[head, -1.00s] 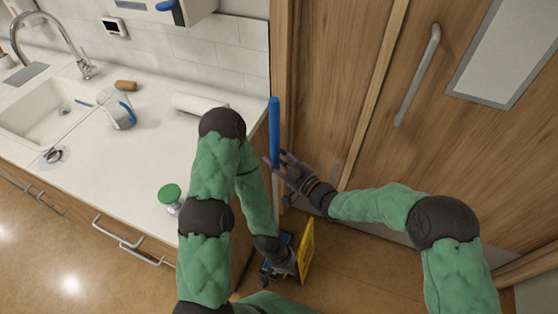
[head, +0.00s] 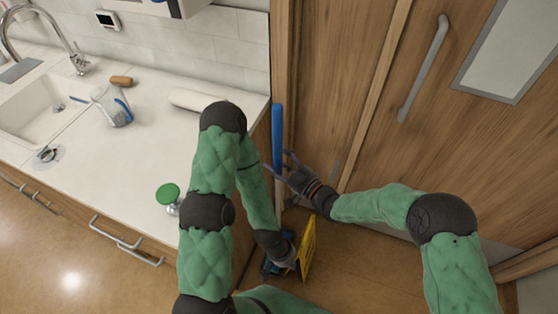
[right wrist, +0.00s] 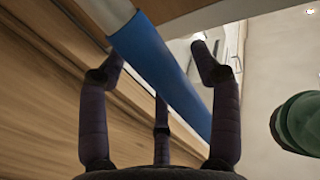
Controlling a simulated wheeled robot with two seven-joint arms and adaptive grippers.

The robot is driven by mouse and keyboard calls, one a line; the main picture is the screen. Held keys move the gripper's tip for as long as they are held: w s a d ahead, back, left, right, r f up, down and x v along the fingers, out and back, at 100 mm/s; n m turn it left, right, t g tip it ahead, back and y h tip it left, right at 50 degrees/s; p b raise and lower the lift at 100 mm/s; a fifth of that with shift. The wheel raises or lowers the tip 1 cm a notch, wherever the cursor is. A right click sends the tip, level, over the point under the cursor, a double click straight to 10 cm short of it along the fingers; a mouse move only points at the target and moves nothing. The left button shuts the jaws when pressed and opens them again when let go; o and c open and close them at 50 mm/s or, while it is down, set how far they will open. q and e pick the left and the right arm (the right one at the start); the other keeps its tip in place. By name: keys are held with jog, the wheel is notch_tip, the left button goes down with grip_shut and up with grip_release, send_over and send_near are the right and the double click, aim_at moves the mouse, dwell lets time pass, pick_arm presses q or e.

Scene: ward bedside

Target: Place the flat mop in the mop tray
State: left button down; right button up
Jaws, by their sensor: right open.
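The flat mop's blue handle (head: 277,135) stands nearly upright beside the end of the counter, in front of the wooden door frame. My right gripper (head: 288,162) is open at the lower part of this blue grip. In the right wrist view, the blue handle (right wrist: 165,70) runs slantwise between the spread fingers, with a pale pole beyond its end. My left gripper (head: 291,260) is low near the floor, beside blue and yellow items; whether it is open or shut does not show. The mop's head and the mop tray cannot be made out clearly.
A yellow panel (head: 308,248) stands upright on the floor by my left gripper. The white counter (head: 90,175) holds a green-capped container (head: 168,193), a clear jug (head: 117,110) and a white roll (head: 198,99). The wooden door (head: 480,160) bounds the right side.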

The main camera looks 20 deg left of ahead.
jog(key=shift+r, duration=0.2)
jog(key=p+v, duration=0.3)
jog(key=v, duration=0.7)
jog(key=w+d+f+m+h, duration=0.1)
jog(key=d+f+m+h, duration=0.75)
jog(key=d+f, duration=0.5)
jog(key=s+d+f+m+g+h, duration=0.2)
jog(key=s+d+f+m+g, duration=0.1)
jog(key=s, duration=0.5)
jog(key=s+d+f+m+g+h, duration=0.2)
jog(key=s+d+f+m+g, duration=0.1)
jog(key=s+d+f, duration=0.4)
jog(key=shift+s+d+f+m, duration=0.3)
jog(key=shift+s+f+m, duration=0.15)
jog(key=shift+s+m, duration=0.6)
jog(key=shift+s+h, duration=0.15)
jog(key=shift+h, duration=0.1)
